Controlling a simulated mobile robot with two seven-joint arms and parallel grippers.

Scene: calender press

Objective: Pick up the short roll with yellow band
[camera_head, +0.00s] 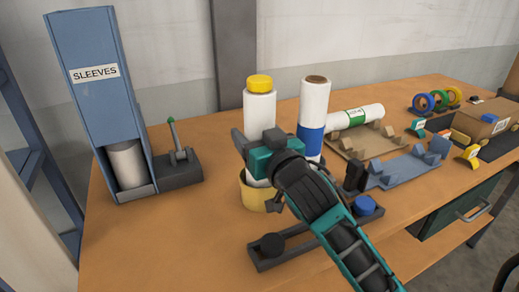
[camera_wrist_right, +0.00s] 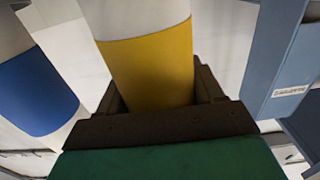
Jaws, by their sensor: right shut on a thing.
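A white roll (camera_head: 260,112) stands upright with a yellow cap on top in the head view. Its yellow band (camera_wrist_right: 155,68) shows in the right wrist view, but my gripper hides that part in the head view. My right gripper (camera_head: 257,152) is shut on this roll around the band, with dark jaws on both sides of it. The roll's lower end is at a yellow cup (camera_head: 258,197); I cannot tell whether it touches the bottom. My left gripper is not in view.
A taller white roll with a blue band (camera_head: 312,112) stands close on the right. A blue sleeves dispenser (camera_head: 87,110) stands at the left. Cradles (camera_head: 405,170), a lying green-banded roll (camera_head: 355,117) and tape rings (camera_head: 437,99) occupy the right. The front-left wooden tabletop is clear.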

